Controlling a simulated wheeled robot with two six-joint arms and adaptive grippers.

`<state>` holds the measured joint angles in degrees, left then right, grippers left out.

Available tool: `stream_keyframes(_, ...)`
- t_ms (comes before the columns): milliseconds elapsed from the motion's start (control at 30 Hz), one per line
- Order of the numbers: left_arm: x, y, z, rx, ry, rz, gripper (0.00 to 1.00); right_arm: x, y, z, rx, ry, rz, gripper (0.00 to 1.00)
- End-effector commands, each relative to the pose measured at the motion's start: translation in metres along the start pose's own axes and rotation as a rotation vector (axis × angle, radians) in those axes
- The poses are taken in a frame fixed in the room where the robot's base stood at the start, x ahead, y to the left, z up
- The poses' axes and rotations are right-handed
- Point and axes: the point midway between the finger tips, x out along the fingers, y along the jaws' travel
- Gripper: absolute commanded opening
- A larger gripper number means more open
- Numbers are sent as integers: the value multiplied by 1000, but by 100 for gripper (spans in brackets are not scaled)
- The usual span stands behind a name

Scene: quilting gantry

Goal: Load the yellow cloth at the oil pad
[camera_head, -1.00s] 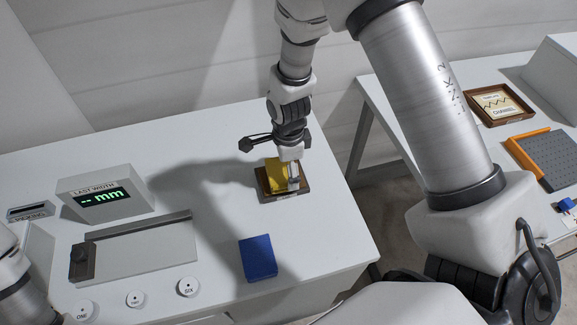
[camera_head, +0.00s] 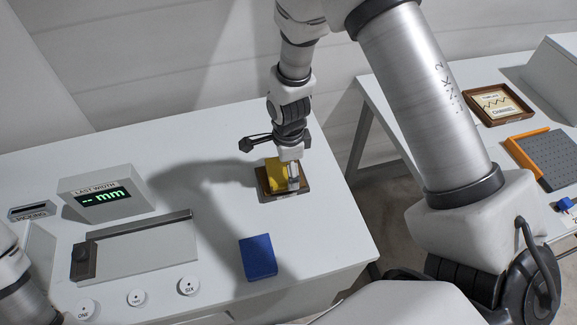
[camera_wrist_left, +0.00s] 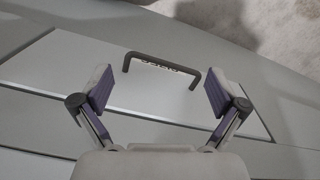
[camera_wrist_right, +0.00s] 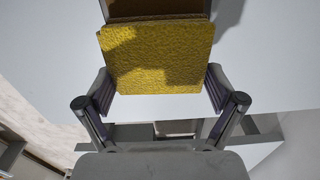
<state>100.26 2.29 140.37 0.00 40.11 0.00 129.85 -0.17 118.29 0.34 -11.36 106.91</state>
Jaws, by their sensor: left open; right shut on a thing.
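The yellow cloth (camera_head: 277,174) is a stiff-looking square at a brown tray (camera_head: 294,192) on the white table, which I take to be the oil pad. In the right wrist view the cloth (camera_wrist_right: 158,58) lies between my right fingertips, with part of the brown tray (camera_wrist_right: 155,8) beyond it. My right gripper (camera_wrist_right: 160,90) is shut on the cloth; in the head view the gripper (camera_head: 291,170) comes down over the tray's right part. Whether the cloth touches the tray's surface is hidden. My left gripper (camera_wrist_left: 158,88) is open and empty above a dark handle (camera_wrist_left: 160,66).
A blue block (camera_head: 258,257) lies in front of the tray. A "LAST WIDTH" display (camera_head: 102,198), a grey plate fixture (camera_head: 140,247) and round labelled knobs (camera_head: 188,286) stand at left. A second table at right holds a wooden tray (camera_head: 497,104) and a grey pegboard (camera_head: 548,158).

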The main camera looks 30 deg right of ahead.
Motion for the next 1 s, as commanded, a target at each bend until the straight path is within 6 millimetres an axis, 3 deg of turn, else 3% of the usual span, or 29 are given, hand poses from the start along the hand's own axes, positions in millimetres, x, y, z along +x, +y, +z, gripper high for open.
stream_keyframes(267,-3,0,0,0,0,0,97,-2,1,0,0,1,3,65)
stream_keyframes(1000,-65,0,0,0,0,0,97,-71,0,0,0,0,1,65)
